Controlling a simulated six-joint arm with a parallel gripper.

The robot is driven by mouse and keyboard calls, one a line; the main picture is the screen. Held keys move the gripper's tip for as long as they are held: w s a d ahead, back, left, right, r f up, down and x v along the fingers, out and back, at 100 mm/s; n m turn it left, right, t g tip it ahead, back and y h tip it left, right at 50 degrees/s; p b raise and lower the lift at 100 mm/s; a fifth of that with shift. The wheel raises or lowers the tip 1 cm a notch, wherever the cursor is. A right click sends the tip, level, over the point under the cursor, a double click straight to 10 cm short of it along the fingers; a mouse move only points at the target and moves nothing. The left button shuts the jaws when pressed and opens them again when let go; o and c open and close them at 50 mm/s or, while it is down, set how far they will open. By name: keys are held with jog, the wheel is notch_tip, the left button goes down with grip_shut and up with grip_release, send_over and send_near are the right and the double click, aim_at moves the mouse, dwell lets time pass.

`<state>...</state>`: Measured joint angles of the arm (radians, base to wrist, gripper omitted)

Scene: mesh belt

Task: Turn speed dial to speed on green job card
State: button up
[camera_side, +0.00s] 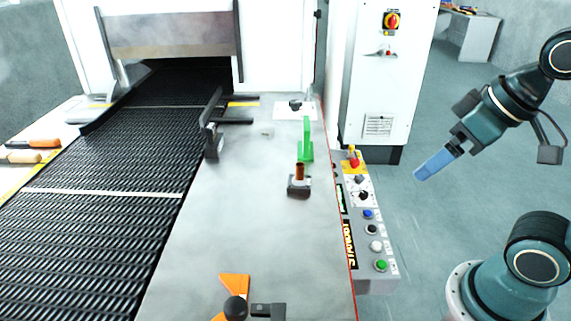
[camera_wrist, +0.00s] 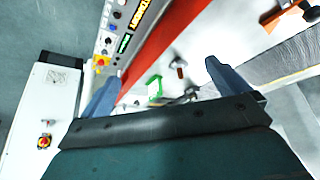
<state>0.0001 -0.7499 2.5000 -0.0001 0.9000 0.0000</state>
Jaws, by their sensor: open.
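The green job card (camera_side: 306,142) stands upright on the grey table beside the belt; its writing is too small to read. It also shows in the wrist view (camera_wrist: 154,87). A black knob (camera_side: 295,105) sits on a white plate behind the card. Another black knob (camera_side: 363,195) is on the control panel. I cannot tell which knob is the speed dial, or its setting. My gripper (camera_side: 418,175) is open and empty, with blue fingers, in the air right of the panel. The wrist view shows its fingers (camera_wrist: 161,71) spread apart, touching nothing.
The control panel (camera_side: 390,246) has several coloured buttons, a red-and-yellow emergency stop (camera_side: 354,160) and a small green display (camera_side: 340,199). A brown peg on a dark block (camera_side: 299,188) stands in front of the card. A white cabinet (camera_side: 383,75) stands behind. The black mesh belt (camera_side: 110,150) runs at left.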

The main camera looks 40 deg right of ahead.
jog(key=shift+w, duration=0.1)
jog(key=c, duration=0.7)
jog(key=shift+w+d+r, duration=0.1)
jog(key=shift+w+r, duration=0.1)
jog(key=shift+w, duration=0.05)
jog(key=shift+c, duration=1.4)
jog(key=w+d+f+g, duration=0.1)
jog(key=w+d, duration=0.3)
jog(key=w, duration=0.4)
jog(key=w+d+m+g, duration=0.1)
jog(key=w+d, duration=0.4)
jog(key=w, duration=0.3)
jog(key=w+d+f+g, duration=0.1)
jog(key=w+d, duration=0.3)
jog(key=w, duration=0.3)
jog(key=w+d+f+g, duration=0.1)
jog(key=w+d+f, duration=0.2)
jog(key=d+f, duration=0.4)
jog(key=w+d+f, duration=0.3)
jog(key=d+f, duration=0.3)
jog(key=f, duration=0.3)
jog(key=w+d+f+m+g, duration=0.1)
jog(key=w+d+f, duration=0.2)
jog(key=d+f, duration=0.4)
jog(key=shift+d+f+g, duration=0.3)
jog(key=shift+f, duration=0.45)
jog(key=shift+w, duration=0.1)
